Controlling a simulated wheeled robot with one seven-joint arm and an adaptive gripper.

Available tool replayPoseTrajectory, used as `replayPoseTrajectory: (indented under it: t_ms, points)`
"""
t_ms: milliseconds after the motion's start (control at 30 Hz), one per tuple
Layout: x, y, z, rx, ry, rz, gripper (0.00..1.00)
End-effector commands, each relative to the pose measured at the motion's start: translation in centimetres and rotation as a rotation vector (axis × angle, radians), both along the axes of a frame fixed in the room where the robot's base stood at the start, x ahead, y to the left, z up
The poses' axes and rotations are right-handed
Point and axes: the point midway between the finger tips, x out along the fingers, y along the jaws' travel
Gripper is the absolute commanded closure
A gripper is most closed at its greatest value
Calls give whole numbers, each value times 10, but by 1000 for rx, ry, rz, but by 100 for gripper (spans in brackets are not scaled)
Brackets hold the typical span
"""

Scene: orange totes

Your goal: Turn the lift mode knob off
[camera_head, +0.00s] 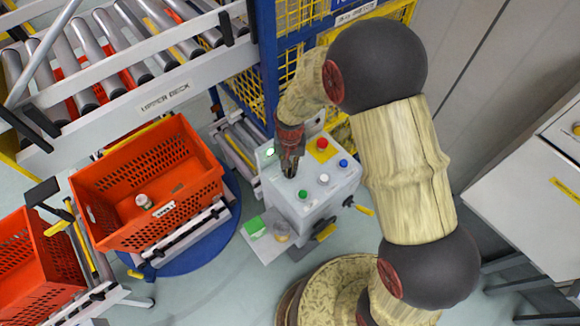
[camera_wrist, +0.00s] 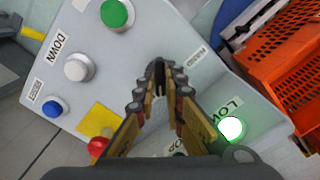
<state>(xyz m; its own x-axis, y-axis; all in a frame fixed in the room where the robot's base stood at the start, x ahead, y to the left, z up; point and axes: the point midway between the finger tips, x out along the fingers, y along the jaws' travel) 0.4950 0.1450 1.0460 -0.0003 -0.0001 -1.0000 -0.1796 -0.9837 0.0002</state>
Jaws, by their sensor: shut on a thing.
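The grey control box (camera_head: 318,205) stands in the middle of the head view, its sloped top facing up. My gripper (camera_head: 290,172) reaches down onto this top from above. In the wrist view its fingers (camera_wrist: 160,68) come together at the panel, beside a small white label (camera_wrist: 198,56) too small to read. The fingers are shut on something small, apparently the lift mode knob. They hide it, so its turn position cannot be told. A green lamp (camera_wrist: 230,128) glows near the "LOW" label.
Around my gripper on the panel are a green button (camera_wrist: 115,13), a white button (camera_wrist: 78,68), a blue button (camera_wrist: 53,108) and a red button (camera_wrist: 98,147) on yellow. An orange tote (camera_head: 150,170) stands left of the box. A blue post and yellow mesh (camera_head: 290,30) stand behind.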

Motion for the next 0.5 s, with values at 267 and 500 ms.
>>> replayPoseTrajectory:
  t_ms: [267,500]
  points:
    - [1,0,-1,1,-1,114,100]
    - [0,0,-1,0,0,307,100]
